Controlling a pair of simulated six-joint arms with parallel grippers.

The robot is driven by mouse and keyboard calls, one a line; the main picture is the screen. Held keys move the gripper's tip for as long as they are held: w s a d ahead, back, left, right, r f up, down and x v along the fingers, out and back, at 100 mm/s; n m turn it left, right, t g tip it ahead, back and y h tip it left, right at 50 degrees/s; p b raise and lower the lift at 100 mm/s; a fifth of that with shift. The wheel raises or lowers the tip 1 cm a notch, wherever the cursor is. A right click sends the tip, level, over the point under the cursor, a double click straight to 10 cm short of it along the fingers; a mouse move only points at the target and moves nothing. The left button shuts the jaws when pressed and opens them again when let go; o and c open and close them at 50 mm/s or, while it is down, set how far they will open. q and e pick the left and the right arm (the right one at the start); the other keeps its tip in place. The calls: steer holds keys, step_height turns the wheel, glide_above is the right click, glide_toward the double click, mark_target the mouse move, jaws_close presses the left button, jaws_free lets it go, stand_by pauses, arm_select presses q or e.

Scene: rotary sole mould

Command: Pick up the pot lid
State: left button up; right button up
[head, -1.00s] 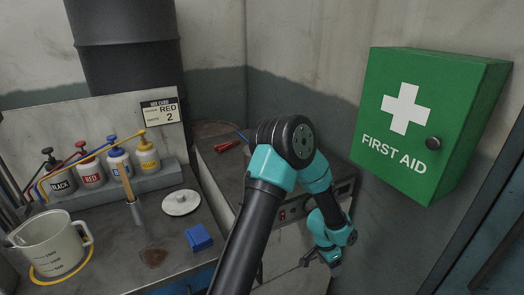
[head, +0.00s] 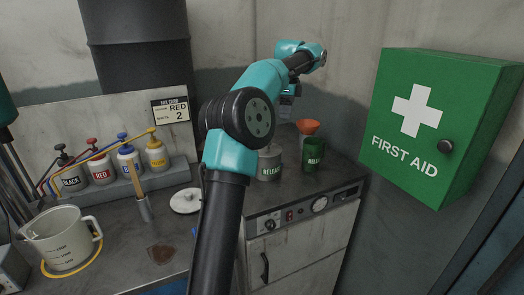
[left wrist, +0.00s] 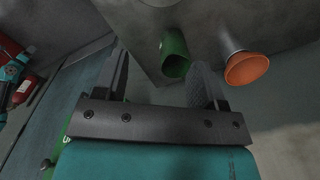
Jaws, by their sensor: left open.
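The pot lid, a pale round disc with a small knob (head: 184,201), lies flat on the left bench; my left arm passes close to its right edge. A grey pot marked RELEASE (head: 269,165) stands on the right-hand cabinet, partly behind my arm. My left gripper (head: 288,105) is high above the back of that cabinet, well away from the lid. In the left wrist view its two fingers (left wrist: 161,70) are apart with nothing held between them. I cannot make out the lid in that view. My right gripper is not in view.
A brush holder (head: 145,209), measuring jug (head: 62,240) and several bottles (head: 128,160) are left of the lid.

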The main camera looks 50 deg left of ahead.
arm_select(q)
steer(key=s+a+r, duration=0.4)
steer(key=shift+s+a+r, duration=0.15)
steer(key=shift+s+a, duration=0.1)
steer(key=shift+a, duration=0.15)
step_height(320, 180, down, 12)
steer(key=shift+f, duration=0.15)
stand_by(0.4)
steer(key=shift+d+f, duration=0.1)
steer(key=shift+f, duration=2.5)
